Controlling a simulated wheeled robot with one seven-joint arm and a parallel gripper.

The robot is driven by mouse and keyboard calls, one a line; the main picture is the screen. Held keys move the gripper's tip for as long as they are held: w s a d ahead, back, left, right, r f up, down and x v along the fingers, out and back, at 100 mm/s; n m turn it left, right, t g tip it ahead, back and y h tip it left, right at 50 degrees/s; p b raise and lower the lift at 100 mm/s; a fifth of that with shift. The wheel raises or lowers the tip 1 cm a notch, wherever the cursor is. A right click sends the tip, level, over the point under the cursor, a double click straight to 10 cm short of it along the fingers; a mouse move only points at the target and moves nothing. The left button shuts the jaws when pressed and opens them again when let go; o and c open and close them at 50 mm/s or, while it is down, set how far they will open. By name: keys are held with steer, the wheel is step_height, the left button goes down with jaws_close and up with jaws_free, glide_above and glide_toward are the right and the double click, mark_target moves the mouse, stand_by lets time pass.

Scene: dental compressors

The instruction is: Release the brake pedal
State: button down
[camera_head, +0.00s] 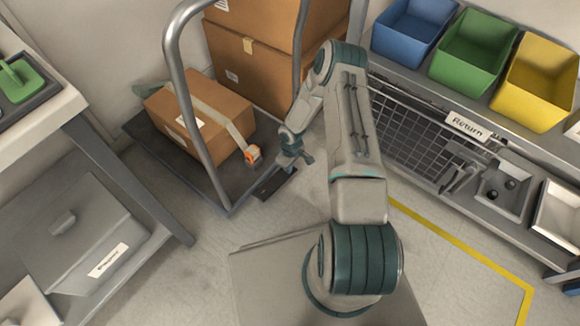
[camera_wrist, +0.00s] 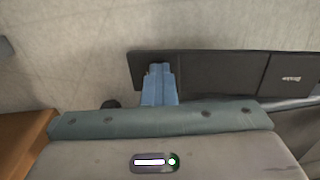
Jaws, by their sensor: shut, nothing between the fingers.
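The brake pedal (camera_head: 273,186) is a dark flat plate at the front right edge of the cart's platform, low near the floor. In the wrist view the pedal (camera_wrist: 215,75) is a long black plate with a "Brake" label at its right end. My gripper (camera_head: 304,160) is near the pedal in the head view. In the wrist view its blue fingers (camera_wrist: 159,72) are together, with nothing between them, and overlap the left part of the plate. I cannot tell whether the fingertips touch it. The fingers hide a small part of the plate.
The grey platform cart (camera_head: 217,190) carries a strapped cardboard box (camera_head: 198,115) and has a tall tube handle (camera_head: 184,75). More boxes (camera_head: 255,70) are stacked behind. A shelf with blue, green and yellow bins (camera_head: 470,50) stands right.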

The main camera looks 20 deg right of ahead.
steer(key=shift+w+a, duration=0.1)
steer(key=shift+a, duration=0.2)
steer(key=w+d+r+p, duration=0.1)
steer(key=r+p, duration=0.2)
steer(key=r, duration=0.3)
steer(key=w+d+r+p, duration=0.1)
steer(key=d+r+p, duration=0.1)
steer(key=r, duration=0.5)
steer(key=shift+d+r+p, duration=0.25)
steer(key=shift+p, duration=0.3)
